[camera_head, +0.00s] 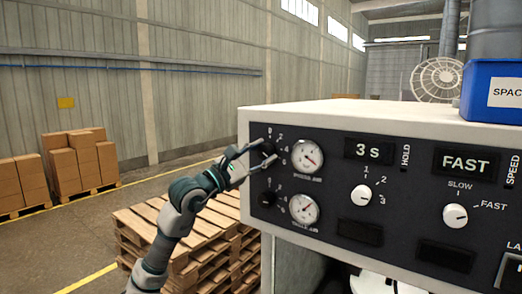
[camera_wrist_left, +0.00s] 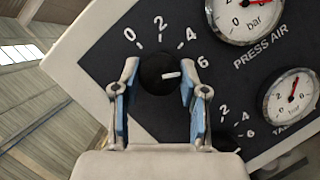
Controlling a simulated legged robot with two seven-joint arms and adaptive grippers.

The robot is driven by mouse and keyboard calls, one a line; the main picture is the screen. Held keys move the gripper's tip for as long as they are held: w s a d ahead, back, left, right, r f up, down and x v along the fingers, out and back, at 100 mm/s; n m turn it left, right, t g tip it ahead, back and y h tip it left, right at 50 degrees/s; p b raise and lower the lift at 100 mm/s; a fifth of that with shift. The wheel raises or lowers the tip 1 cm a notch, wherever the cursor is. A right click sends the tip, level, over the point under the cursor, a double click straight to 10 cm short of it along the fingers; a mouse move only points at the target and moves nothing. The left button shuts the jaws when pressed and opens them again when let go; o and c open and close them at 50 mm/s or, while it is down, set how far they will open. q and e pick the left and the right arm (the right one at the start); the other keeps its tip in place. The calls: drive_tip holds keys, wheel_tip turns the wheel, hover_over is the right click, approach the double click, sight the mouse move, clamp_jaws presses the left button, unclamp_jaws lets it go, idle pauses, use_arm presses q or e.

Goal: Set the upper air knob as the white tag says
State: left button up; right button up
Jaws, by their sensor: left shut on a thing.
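The upper air knob (camera_head: 268,147) is a round black knob at the upper left of the dark control panel. In the left wrist view the knob (camera_wrist_left: 155,72) shows a white pointer mark aimed right, roughly toward the 6 of its 0-2-4-6 scale. My left gripper (camera_head: 258,154) has its fingers on either side of this knob, shut on it; the left wrist view shows the gripper (camera_wrist_left: 158,88) around it too. The PRESS AIR gauge (camera_head: 307,156) is right of the knob. I cannot make out a readable white tag giving a setting. My right gripper is not in view.
The lower air knob (camera_head: 268,198) and its gauge (camera_head: 303,209) sit just below. Two white knobs, a timer knob (camera_head: 362,195) and a speed knob (camera_head: 455,215), are further right. A blue bin (camera_head: 490,88) stands on the machine. Pallets (camera_head: 200,240) stand beside it.

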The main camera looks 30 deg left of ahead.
use_arm(q)
drive_tip(key=shift+w+f, duration=0.1)
idle(0.3)
drive_tip(key=o, duration=1.1)
drive_tip(key=shift+o, duration=0.2)
drive_tip(key=shift+w+a, duration=0.1)
drive_tip(key=shift+a, duration=0.1)
drive_tip(key=shift+s+f, duration=0.1)
drive_tip(key=shift+s, duration=0.25)
drive_tip(key=v, duration=1.1)
drive_tip(key=shift+a, duration=0.3)
drive_tip(key=shift+d+f, duration=0.1)
drive_tip(key=shift+d, duration=0.15)
